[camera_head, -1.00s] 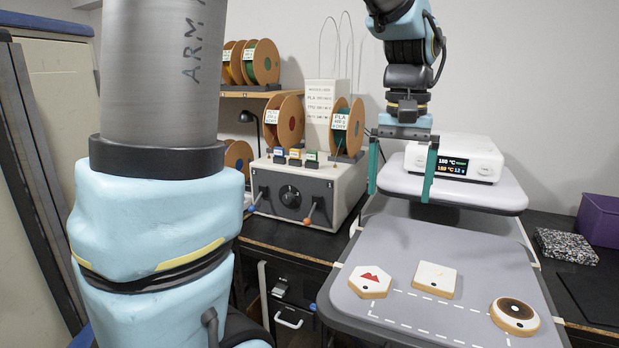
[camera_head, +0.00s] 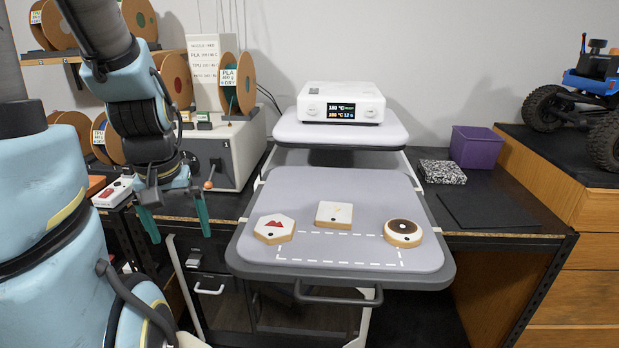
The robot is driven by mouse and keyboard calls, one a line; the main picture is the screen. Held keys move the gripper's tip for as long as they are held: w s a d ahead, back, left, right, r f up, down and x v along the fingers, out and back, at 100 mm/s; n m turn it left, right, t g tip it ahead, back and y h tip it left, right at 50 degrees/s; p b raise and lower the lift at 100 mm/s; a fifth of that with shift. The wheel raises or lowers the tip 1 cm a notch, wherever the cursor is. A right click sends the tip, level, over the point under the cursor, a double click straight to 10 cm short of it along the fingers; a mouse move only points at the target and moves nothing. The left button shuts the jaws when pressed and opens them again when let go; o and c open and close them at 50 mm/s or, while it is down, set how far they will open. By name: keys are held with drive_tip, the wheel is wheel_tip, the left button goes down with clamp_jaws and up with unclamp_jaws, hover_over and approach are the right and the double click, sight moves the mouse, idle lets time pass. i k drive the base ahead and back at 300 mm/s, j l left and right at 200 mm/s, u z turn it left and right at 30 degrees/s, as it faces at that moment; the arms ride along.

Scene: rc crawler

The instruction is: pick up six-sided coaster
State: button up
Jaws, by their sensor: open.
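The six-sided coaster (camera_head: 274,229) lies flat at the left of the grey cart tray (camera_head: 350,182). It is white on top with red peaks, a dark dot and a wooden edge. A square coaster (camera_head: 334,214) lies to its right, and a round coaster (camera_head: 403,233) with a dark disc lies further right. My gripper (camera_head: 178,227) is open and empty, with two teal fingers pointing down. It is left of the tray, apart from the six-sided coaster. No coaster is hidden.
A white device (camera_head: 341,102) with a display stands on the cart's upper shelf. Spools and a grey control box (camera_head: 225,150) are behind my gripper at left. A purple bin (camera_head: 475,147) and speckled block (camera_head: 442,172) sit at right. The tray's dashed area is mostly bare.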

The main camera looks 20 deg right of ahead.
sight(277, 228)
drive_tip(key=z, duration=1.45)
drive_tip(key=k+j, duration=0.2)
